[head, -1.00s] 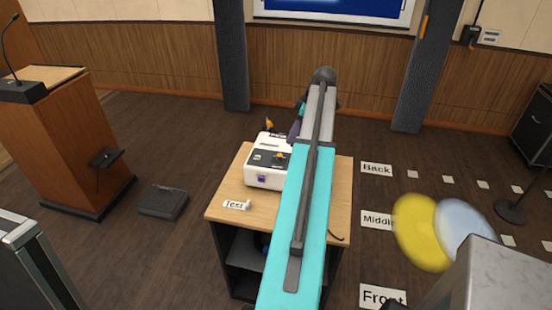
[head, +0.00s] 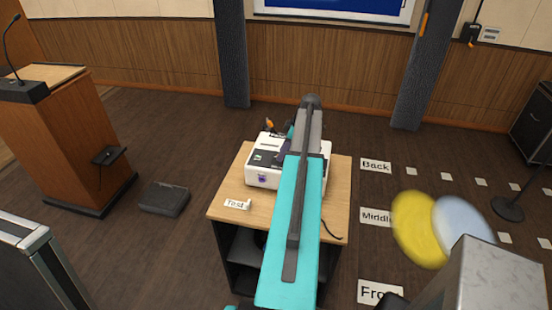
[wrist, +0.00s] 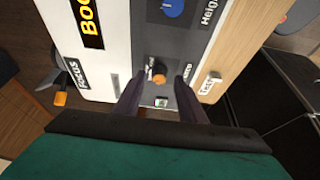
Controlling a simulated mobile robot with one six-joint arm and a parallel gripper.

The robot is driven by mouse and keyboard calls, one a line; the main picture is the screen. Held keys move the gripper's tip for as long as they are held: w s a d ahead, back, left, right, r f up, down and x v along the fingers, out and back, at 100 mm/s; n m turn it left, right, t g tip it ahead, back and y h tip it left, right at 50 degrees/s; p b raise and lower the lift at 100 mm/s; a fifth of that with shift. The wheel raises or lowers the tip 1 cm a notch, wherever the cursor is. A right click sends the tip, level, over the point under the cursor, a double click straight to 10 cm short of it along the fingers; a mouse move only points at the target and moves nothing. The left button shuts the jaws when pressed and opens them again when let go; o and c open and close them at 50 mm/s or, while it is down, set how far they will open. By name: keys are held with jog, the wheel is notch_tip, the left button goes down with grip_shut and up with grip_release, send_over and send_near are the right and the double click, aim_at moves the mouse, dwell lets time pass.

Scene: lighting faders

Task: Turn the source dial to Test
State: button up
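A white control box (head: 263,178) with a dark top panel stands on the wooden table. In the wrist view, a dark dial with an orange pointer (wrist: 158,74) sits on the grey panel strip (wrist: 147,45) of the box (wrist: 115,55). Its printed labels are partly hidden and too small to read surely. My gripper (wrist: 161,76) is open, one dark finger on either side of this dial in the picture. I cannot tell whether the fingers touch it. In the head view my arm hides most of the gripper.
A blue dial (wrist: 172,7) marked "Height" and an orange-tipped "Focus" control (wrist: 60,98) are nearby on the box. A white "Test" sign (head: 237,204) stands on the table (head: 228,190). A lectern (head: 65,140) stands left.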

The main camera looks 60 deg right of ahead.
jog(key=shift+w+a+f, duration=0.1)
jog(key=shift+w+f, duration=0.1)
jog(key=shift+f, duration=0.35)
